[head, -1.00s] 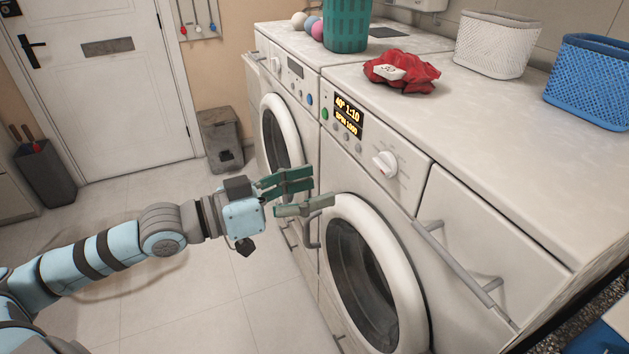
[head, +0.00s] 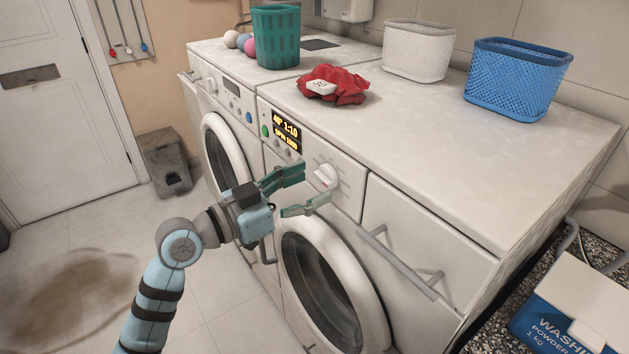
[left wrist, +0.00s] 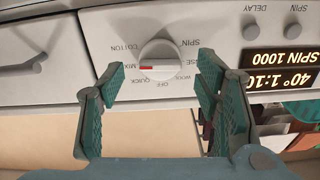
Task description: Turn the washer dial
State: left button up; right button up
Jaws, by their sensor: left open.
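The washer dial (head: 326,174) is a round white knob on the front panel of the nearer washer (head: 349,187), right of its lit display (head: 286,131). In the left wrist view the dial (left wrist: 160,60) has a red mark pointing left, toward the "MIX" label, and the panel appears upside down. My left gripper (head: 315,183) is open, with green fingers pointing at the dial. In the left wrist view its fingertips (left wrist: 157,73) lie on either side of the dial's lower part; I cannot tell whether they touch it. My right gripper is not in view.
A drawer handle (head: 400,264) sticks out right of the dial. The round door (head: 335,285) is below. On top are a red cloth with a white tag (head: 345,83), a green basket (head: 277,37), a white basket (head: 418,50) and a blue basket (head: 517,78).

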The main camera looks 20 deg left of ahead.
aim_at(325, 178)
pick_arm(q)
jog(key=shift+x, duration=1.2)
jog(key=shift+a+f, duration=0.1)
jog(key=c, duration=1.2)
jog(key=shift+o, duration=0.2)
jog(key=n+p, duration=0.2)
jog(key=shift+r+n+p, duration=0.25)
jog(key=shift+n+p, duration=0.05)
jog(key=shift+f, duration=0.15)
jog(key=o, duration=1.2)
jog(key=shift+c, duration=0.2)
